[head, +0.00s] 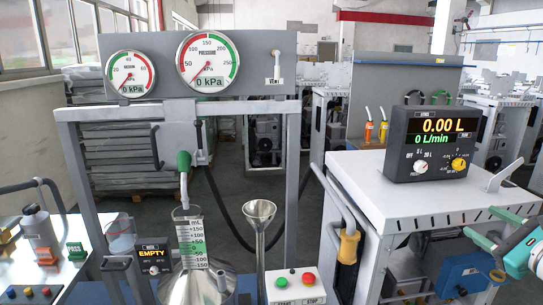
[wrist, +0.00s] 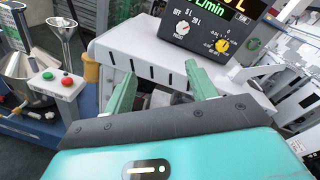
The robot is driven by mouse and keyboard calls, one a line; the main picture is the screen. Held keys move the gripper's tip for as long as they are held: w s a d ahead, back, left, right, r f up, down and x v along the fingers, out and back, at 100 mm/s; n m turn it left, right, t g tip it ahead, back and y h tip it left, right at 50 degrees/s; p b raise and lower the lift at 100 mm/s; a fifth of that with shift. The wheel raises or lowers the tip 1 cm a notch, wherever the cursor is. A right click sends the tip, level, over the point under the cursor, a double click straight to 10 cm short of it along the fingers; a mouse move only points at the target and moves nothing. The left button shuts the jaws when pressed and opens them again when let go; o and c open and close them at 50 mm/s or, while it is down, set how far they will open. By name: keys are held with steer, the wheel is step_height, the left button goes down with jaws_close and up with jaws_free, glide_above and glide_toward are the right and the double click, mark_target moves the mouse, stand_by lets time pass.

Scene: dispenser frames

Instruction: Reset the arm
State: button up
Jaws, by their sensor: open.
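My gripper (head: 489,258) shows at the right edge of the head view, teal with green fingers. In the wrist view the two green fingers of my gripper (wrist: 163,92) stand wide apart with nothing between them. The gripper is in front of the white cabinet (head: 368,186) with the dark meter box (head: 431,167) on top. The meter reads 0.00 L and 0 L/min. The meter box is also at the top of the wrist view (wrist: 192,42), beyond the fingers and apart from them. Most of my arm is out of view.
Left of the cabinet stands a frame with two gauges (head: 207,66) reading 0 kPa, a green-tipped nozzle (head: 184,165), a metal vessel (head: 193,285) and a funnel (head: 260,212). A button box (head: 295,284) is in front. A yellow-handled nozzle (head: 349,246) hangs at the cabinet's left side.

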steer(key=s+a+f+n+g+y, duration=0.1)
steer(key=a+f+n+g, duration=0.15)
steer(key=a+n, duration=0.45)
steer(key=a+f+n+g+y, duration=0.2)
steer(key=a+g, duration=0.1)
steer(key=a, duration=0.7)
steer(key=s+a+f+n+g+y, duration=0.1)
steer(key=a+f+n+g, duration=0.15)
steer(key=a+n, duration=0.45)
steer(key=s+a+f+n+g+h, duration=0.3)
steer(key=s+a+f+n+h, duration=0.2)
steer(key=s+a+n, duration=0.4)
steer(key=s+n+h, duration=0.1)
steer(key=n, duration=0.2)
steer(key=shift+a, duration=0.2)
